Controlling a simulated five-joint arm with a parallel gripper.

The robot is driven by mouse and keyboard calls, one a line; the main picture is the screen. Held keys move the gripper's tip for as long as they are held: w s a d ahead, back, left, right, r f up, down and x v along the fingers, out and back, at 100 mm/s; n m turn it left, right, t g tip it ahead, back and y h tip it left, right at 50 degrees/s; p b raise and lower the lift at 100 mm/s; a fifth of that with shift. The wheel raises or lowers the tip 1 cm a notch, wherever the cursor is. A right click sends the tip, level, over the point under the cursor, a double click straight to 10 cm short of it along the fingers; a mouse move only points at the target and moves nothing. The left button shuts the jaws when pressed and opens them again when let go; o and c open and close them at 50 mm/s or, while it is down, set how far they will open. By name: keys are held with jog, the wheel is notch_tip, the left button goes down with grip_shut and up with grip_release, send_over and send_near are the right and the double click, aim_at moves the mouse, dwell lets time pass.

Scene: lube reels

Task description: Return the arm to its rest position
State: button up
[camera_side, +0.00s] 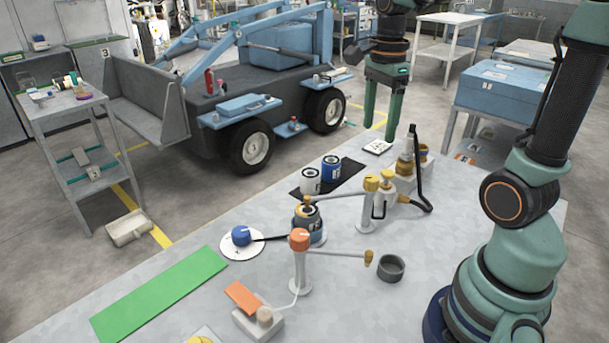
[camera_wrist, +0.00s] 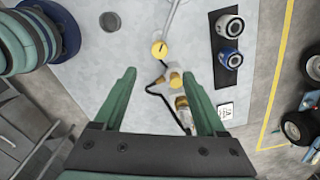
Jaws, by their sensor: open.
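The bench below shows a yellow-topped post (camera_side: 371,183), also seen in the wrist view (camera_wrist: 159,49). An orange-topped post (camera_side: 299,240) with a side arm stands nearer the front. A banded can (camera_side: 308,222) sits in a blue holder between them.
A white can (camera_side: 310,183) and a blue can (camera_side: 331,168) stand on a black mat. A grey ring-shaped cup (camera_side: 391,268), a blue knob on a white disc (camera_side: 240,236), bottles (camera_side: 406,152) with a black hose, and a green strip (camera_side: 160,295) are on the bench. A loader vehicle (camera_side: 270,75) stands behind.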

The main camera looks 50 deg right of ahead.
jog(key=s+a+n+t, duration=0.1)
jog(key=a+n, duration=0.4)
jog(key=n, duration=0.6)
jog(key=s+a+n+t, duration=0.1)
jog(key=a+n+t, duration=0.3)
jog(key=n, duration=0.7)
jog(key=shift+a+t, duration=0.3)
jog(key=shift+a, duration=0.95)
jog(key=shift+r, duration=0.1)
jog(key=shift+c, duration=0.3)
